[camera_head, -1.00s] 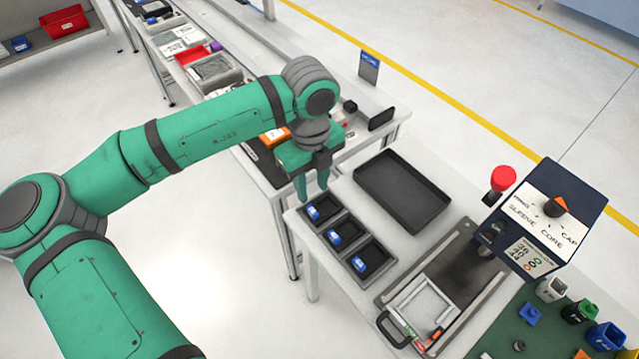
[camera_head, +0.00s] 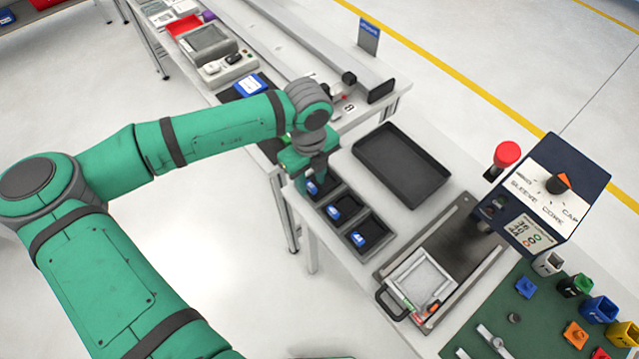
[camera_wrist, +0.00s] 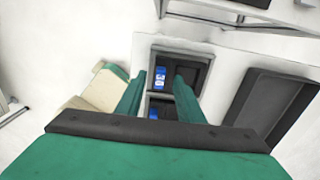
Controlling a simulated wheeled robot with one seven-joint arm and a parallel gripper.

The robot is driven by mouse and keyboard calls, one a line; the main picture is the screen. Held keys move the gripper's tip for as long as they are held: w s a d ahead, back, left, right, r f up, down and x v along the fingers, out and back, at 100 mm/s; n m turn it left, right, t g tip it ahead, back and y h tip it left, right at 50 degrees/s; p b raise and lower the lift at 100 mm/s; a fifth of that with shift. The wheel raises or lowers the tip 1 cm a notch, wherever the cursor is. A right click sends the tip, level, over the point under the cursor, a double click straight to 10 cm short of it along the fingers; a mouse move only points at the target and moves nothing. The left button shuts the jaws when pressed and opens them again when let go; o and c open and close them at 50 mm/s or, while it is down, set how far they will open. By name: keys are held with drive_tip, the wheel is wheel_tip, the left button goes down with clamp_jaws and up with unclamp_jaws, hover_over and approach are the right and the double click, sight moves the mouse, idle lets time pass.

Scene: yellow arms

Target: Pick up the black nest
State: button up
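Three black nests stand in a row along the near-left edge of the white table, each a dark square recess with a blue-marked piece. The nearest to me is at the lower right (camera_head: 371,236), the middle one beside it (camera_head: 345,208). The far one is partly hidden by my gripper (camera_head: 308,188). In the wrist view my gripper (camera_wrist: 160,76) is open, its green fingers apart over the far nest (camera_wrist: 190,62), whose blue label (camera_wrist: 160,78) shows between them. A second nest shows lower down (camera_wrist: 160,106). I cannot tell whether the fingers touch anything.
A large empty black tray (camera_head: 402,165) lies right of the nests. A dark press-like station (camera_head: 540,195) with a red knob and a handled frame (camera_head: 420,283) stand at the right. A green mat (camera_head: 560,310) holds coloured parts. A conveyor table adjoins at the back.

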drive_tip(key=shift+f, duration=0.4)
clamp_jaws()
